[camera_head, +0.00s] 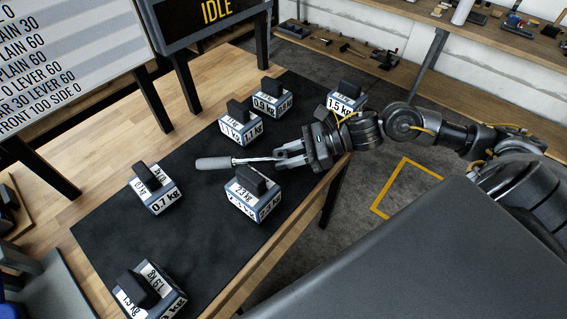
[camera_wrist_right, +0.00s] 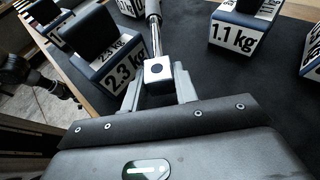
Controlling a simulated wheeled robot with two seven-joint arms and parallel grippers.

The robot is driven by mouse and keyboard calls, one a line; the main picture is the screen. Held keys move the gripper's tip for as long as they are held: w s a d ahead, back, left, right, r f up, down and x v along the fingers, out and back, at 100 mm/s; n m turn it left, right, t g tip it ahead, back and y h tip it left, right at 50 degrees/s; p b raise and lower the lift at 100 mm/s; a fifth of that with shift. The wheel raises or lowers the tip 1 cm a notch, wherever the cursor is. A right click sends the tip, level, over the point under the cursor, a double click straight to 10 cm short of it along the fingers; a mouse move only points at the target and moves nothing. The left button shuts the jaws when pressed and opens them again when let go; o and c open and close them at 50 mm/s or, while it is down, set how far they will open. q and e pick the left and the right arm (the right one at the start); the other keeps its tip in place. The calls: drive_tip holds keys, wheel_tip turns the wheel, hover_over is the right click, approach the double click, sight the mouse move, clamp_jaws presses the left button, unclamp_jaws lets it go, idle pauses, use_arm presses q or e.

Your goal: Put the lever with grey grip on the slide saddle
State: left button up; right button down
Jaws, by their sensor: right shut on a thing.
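The lever with the grey grip (camera_head: 213,163) is held by my right gripper (camera_head: 284,158) above the black mat. Its bright metal shaft runs from the jaws to the left, ending in the grey grip. In the right wrist view, the lever's square metal end block (camera_wrist_right: 158,74) sits between the two fingers of the right gripper (camera_wrist_right: 160,88), which are shut on it. The shaft points away from the gripper. My left gripper is not in view. I cannot pick out the slide saddle in either view.
Handled weights stand on the black mat (camera_head: 115,232): the 2.3 kg weight (camera_head: 262,206) close below the lever, the 0.7 kg weight (camera_head: 163,201) at left, the 1.1 kg weight (camera_wrist_right: 232,38) and others behind. A display reading IDLE (camera_head: 214,14) stands at the back.

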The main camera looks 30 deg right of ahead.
sight(286, 172)
drive_tip(key=shift+f+p, duration=0.35)
drive_tip(key=shift+f, duration=1.45)
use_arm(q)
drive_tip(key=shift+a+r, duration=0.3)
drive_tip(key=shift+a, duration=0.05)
use_arm(e)
drive_tip(key=shift+f+b, duration=0.25)
drive_tip(key=shift+b, duration=0.1)
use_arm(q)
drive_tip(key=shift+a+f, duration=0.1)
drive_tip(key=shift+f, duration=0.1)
use_arm(e)
drive_tip(key=c, duration=1.1)
unclamp_jaws()
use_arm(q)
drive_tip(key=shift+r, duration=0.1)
use_arm(e)
drive_tip(key=shift+r, duration=0.1)
